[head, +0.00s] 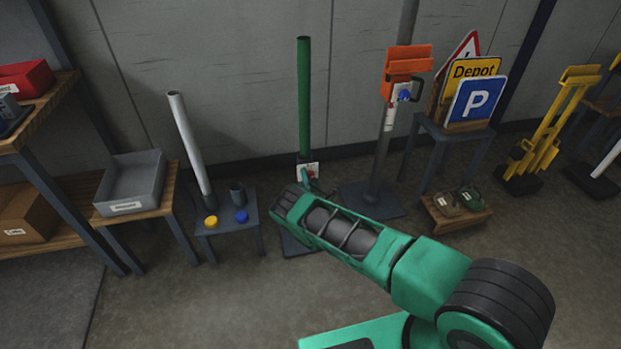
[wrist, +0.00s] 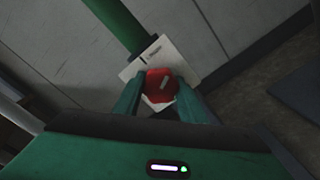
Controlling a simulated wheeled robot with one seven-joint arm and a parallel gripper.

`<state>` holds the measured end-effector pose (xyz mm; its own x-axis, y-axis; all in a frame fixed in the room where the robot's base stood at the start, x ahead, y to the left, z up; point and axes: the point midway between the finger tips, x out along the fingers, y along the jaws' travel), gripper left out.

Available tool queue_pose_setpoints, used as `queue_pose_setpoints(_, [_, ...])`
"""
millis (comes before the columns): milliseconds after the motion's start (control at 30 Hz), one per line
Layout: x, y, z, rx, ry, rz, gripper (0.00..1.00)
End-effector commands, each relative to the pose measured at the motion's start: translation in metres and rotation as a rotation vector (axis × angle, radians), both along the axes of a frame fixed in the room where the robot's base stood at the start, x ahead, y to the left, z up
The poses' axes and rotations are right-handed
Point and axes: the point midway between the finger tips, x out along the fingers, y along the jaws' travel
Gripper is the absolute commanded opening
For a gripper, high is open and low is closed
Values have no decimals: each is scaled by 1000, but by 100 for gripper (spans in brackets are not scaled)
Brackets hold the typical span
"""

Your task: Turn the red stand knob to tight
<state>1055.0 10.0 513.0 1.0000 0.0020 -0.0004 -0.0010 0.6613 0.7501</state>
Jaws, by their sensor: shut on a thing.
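The red stand knob (wrist: 161,84) sits on a white label plate (wrist: 182,56) at the foot of the green post, and it shows in the wrist view between my fingers. My gripper (wrist: 160,94) is shut on the knob. The knob carries a small pale pointer mark. Writing on the plate is too small to read. In the head view, the green post (head: 304,97) stands upright, with the white plate (head: 307,171) low on it. My gripper (head: 308,182) reaches the plate there, and the arm hides most of the stand below. The knob is mostly covered in that view.
An orange-headed stand (head: 408,60) is right of the green post. A small table (head: 228,222) with a grey pole, a cup and two caps is left. Signs (head: 478,100) lean on a stool at right. A grey tray (head: 131,186) sits on the left bench. Open floor lies in front.

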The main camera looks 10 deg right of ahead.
Motion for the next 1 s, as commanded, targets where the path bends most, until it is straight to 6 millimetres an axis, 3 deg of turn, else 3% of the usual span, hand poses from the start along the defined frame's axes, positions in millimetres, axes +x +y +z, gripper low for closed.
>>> queue_pose_setpoints(1000, [-1,-3,-3,970,5,-10,15])
